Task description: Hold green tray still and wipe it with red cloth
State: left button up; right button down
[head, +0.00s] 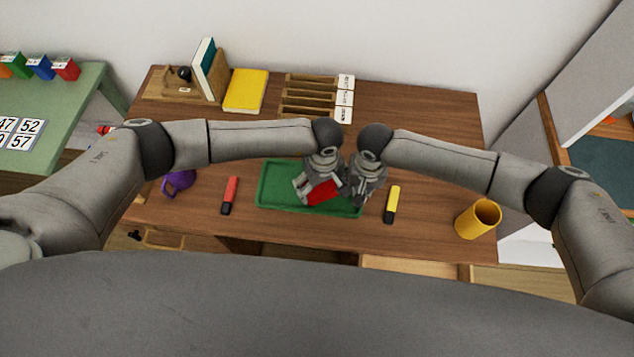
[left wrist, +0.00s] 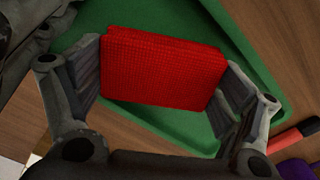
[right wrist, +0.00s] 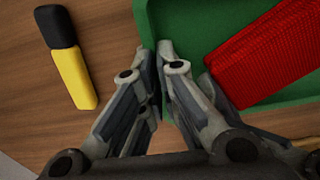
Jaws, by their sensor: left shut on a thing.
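The green tray (head: 275,185) lies flat near the front of the brown desk. It also shows in the left wrist view (left wrist: 245,40) and the right wrist view (right wrist: 185,20). My left gripper (head: 318,192) is over the tray's right half, shut on the red cloth (head: 322,191). In the left wrist view the cloth (left wrist: 165,68) is a thick red block between the two fingers, against the tray floor. My right gripper (head: 357,194) is at the tray's right end. In the right wrist view its fingertips (right wrist: 155,55) are close together with the tray wall between them.
A wooden rack (head: 310,97) and a yellow book (head: 246,90) are at the back.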

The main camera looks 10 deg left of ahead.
aim_at(304, 184)
pick_arm(q)
jog(key=shift+a+f, duration=0.15)
jog(key=shift+a, duration=4.15)
jog(key=shift+s+d, duration=0.1)
jog(key=shift+d, duration=4.25)
pick_arm(e)
jog(key=shift+a, duration=0.1)
